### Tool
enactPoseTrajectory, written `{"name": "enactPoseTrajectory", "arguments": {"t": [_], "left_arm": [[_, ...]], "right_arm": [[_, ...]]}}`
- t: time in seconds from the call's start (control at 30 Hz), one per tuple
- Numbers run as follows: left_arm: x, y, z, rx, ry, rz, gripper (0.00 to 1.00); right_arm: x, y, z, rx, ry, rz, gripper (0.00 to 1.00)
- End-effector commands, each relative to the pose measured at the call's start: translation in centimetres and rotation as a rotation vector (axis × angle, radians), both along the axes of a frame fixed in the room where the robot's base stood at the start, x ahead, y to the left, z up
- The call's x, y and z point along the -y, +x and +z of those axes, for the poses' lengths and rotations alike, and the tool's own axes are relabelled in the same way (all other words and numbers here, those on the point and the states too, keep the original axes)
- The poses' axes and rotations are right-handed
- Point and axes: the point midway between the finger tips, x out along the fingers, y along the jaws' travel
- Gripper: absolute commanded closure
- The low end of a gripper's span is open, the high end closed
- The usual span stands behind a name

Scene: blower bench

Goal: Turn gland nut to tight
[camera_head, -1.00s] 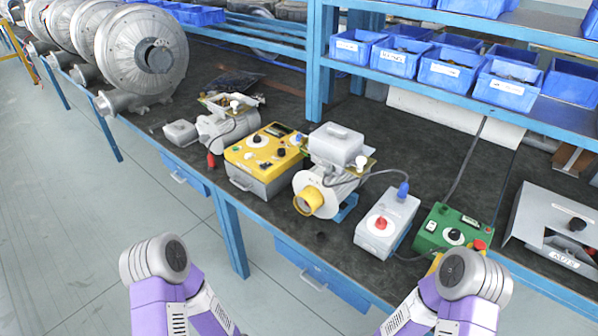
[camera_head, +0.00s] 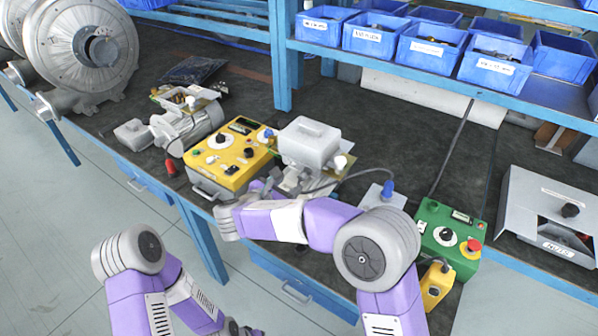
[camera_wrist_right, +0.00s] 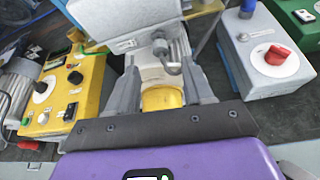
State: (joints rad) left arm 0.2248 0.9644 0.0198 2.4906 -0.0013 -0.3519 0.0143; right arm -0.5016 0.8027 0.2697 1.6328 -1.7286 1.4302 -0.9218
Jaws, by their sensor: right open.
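The motor (camera_wrist_right: 150,72) with its grey terminal box (camera_head: 308,140) stands on the bench. A small pale gland fitting (camera_wrist_right: 160,46) with a grey cable shows beside the box in the right wrist view. I cannot make out its nut clearly; a white round fitting (camera_head: 341,163) shows at the box's right side in the head view. My right gripper (camera_wrist_right: 160,78) is open at the motor, its fingers apart with the yellow shaft end (camera_wrist_right: 162,97) showing between them. The right arm hides much of the motor in the head view.
A yellow test box (camera_head: 222,160) stands left of the motor. A grey box with a red knob (camera_wrist_right: 276,55) and a green control box (camera_head: 450,240) stand to the right. Blue bins (camera_head: 430,50) line the shelf behind. Dark bench top (camera_head: 390,125) is clear behind the motor.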

Motion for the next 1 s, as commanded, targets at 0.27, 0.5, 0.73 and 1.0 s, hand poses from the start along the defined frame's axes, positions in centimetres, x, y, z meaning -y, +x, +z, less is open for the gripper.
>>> {"name": "enactPoseTrajectory", "arguments": {"t": [0.27, 0.5, 0.73, 1.0], "left_arm": [[0.0, 0.0, -0.9, 0.000, 0.000, 0.000, 0.57], [0.0, 0.0, -1.4, 0.000, 0.000, 0.000, 0.57], [0.0, 0.0, -1.4, 0.000, 0.000, 0.000, 0.57], [0.0, 0.0, -1.4, 0.000, 0.000, 0.000, 0.57]], "right_arm": [[2.1, 3.0, -1.5, 0.005, -0.006, -0.005, 0.49], [3.5, 5.3, -2.6, 0.004, -0.005, -0.002, 0.49], [3.8, 5.7, -2.7, 0.005, -0.005, 0.000, 0.49], [3.7, 5.7, -2.7, 0.004, -0.005, -0.001, 0.70]]}}
